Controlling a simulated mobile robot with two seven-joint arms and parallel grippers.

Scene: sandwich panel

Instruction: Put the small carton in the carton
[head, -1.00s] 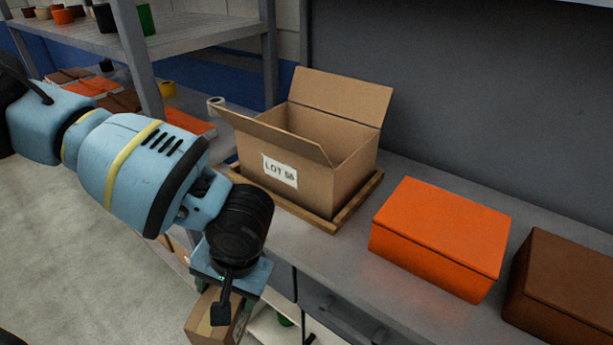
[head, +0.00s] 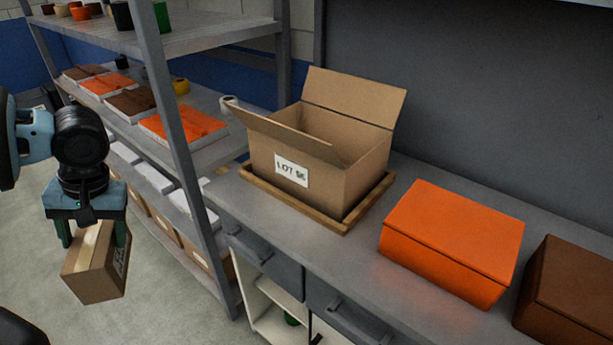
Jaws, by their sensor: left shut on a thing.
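My left gripper (head: 94,236) is at the left of the head view, pointing down and shut on the small carton (head: 97,265). The small carton is brown with a pale tape strip and dark print on one side. It hangs tilted above the floor, left of the shelf rack and apart from the bench. The large carton (head: 335,190) stands open on a wooden tray (head: 300,208) on the bench, with a white lot label on its front and flaps raised. Its inner floor is hidden. My right gripper is not in view.
On the grey bench (head: 335,258), an orange box (head: 452,240) and a brown box (head: 570,290) stand right of the large carton. A metal shelf rack (head: 170,120) with several goods stands between my left gripper and the carton. Open floor lies at the lower left.

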